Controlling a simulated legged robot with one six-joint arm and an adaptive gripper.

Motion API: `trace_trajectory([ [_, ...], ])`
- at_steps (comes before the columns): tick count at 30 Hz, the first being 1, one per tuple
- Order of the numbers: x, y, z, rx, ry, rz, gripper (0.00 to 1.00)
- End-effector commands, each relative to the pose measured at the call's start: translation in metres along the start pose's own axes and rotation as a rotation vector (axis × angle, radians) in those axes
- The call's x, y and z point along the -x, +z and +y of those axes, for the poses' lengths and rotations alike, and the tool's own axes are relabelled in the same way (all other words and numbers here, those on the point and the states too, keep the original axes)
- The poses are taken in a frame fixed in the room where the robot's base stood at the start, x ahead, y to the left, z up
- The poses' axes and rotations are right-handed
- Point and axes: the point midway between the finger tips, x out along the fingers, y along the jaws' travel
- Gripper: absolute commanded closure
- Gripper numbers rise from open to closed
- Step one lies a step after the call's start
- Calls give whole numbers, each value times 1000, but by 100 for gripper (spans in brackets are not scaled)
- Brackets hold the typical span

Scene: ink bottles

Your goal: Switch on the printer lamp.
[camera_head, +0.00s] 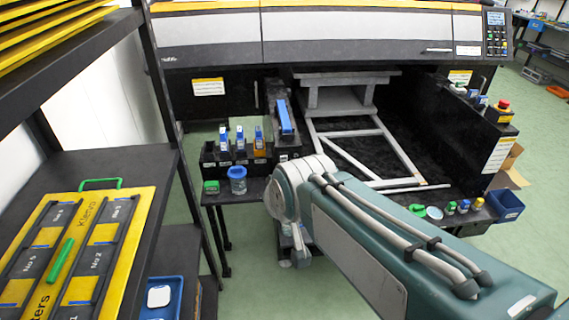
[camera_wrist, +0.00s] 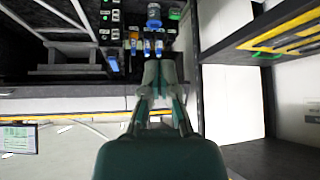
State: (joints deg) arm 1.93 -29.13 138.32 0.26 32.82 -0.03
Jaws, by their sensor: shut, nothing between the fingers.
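The large printer (camera_head: 350,35) spans the back of the head view, with a white front and a black open bay. Its control panel (camera_head: 496,34) with a small screen and keys is at the upper right. A red button (camera_head: 503,105) sits on the printer's right side. I cannot pick out the lamp or its switch for certain. My gripper (camera_wrist: 160,72) is shut and empty in the wrist view, pointing toward a row of ink bottles (camera_wrist: 146,46); contact cannot be told. In the head view my arm hides it. The printer front (camera_wrist: 70,105) also shows in the wrist view.
Blue and orange ink bottles (camera_head: 258,138) stand in black holders left of the bay. A blue-lidded jar (camera_head: 237,180) and a green item (camera_head: 211,187) are before them. A black shelf (camera_head: 150,165) with a yellow tray stands left. Green floor (camera_head: 245,285) is open between.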

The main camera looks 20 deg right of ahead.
Motion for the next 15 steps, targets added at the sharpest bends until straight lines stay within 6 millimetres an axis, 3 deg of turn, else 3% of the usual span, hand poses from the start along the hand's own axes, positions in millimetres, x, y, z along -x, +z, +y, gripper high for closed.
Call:
trace_trajectory([
  [6, -48, -51, 10, -23, 17, 120, 100],
  [15, -115, -108, 30, -49, 45, 294, 100],
])
